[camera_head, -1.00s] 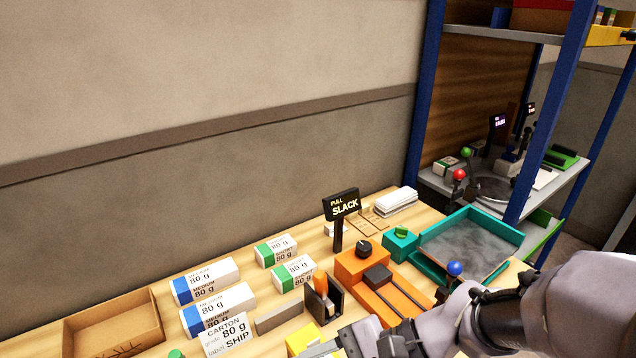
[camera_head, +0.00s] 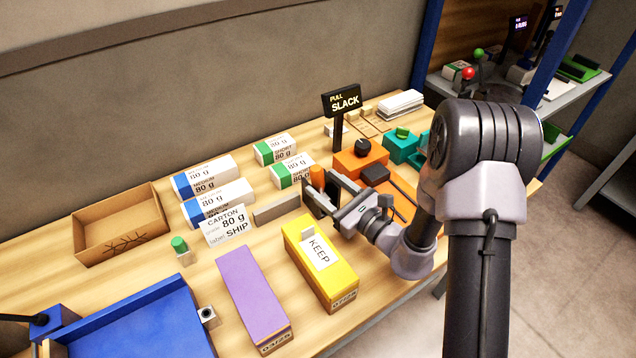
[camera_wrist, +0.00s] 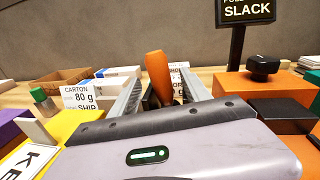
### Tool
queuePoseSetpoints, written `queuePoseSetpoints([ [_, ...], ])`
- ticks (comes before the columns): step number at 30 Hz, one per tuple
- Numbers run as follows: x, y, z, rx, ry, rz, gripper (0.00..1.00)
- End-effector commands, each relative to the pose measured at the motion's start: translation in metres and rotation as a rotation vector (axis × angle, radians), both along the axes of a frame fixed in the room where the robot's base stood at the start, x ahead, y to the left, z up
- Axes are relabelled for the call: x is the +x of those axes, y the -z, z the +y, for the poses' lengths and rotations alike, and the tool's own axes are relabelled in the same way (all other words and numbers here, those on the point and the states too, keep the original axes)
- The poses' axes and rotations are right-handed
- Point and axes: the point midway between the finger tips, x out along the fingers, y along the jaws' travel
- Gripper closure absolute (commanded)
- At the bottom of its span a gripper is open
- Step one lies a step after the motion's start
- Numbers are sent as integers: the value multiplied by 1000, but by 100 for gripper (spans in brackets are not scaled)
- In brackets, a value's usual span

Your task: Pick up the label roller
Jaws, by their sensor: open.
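The label roller shows as an orange handle (camera_head: 317,178) standing upright in a dark holder in the head view. In the wrist view the orange handle (camera_wrist: 158,72) stands straight ahead, between the two fingers. My gripper (camera_head: 324,192) is open, with its fingers pointing at the roller from the near side. In the wrist view my gripper (camera_wrist: 160,92) has one finger on each side of the handle, with no clear contact. The roller's lower part is mostly hidden by the gripper.
A yellow KEEP box (camera_head: 330,283) lies just in front of the gripper, a purple box (camera_head: 252,300) left of it. An orange SLACK unit (camera_head: 358,164) stands right. A grey block (camera_head: 277,209), a carton card (camera_head: 229,228) and several paper reams (camera_head: 218,195) are left and behind.

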Motion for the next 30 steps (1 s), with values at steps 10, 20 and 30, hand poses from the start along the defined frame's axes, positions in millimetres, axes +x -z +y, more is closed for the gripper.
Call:
queuePoseSetpoints([
  [10,41,1,40,0,-3,-1,45],
  [20,45,-1,43,0,0,0,58],
  [30,45,-1,42,1,0,-1,100],
])
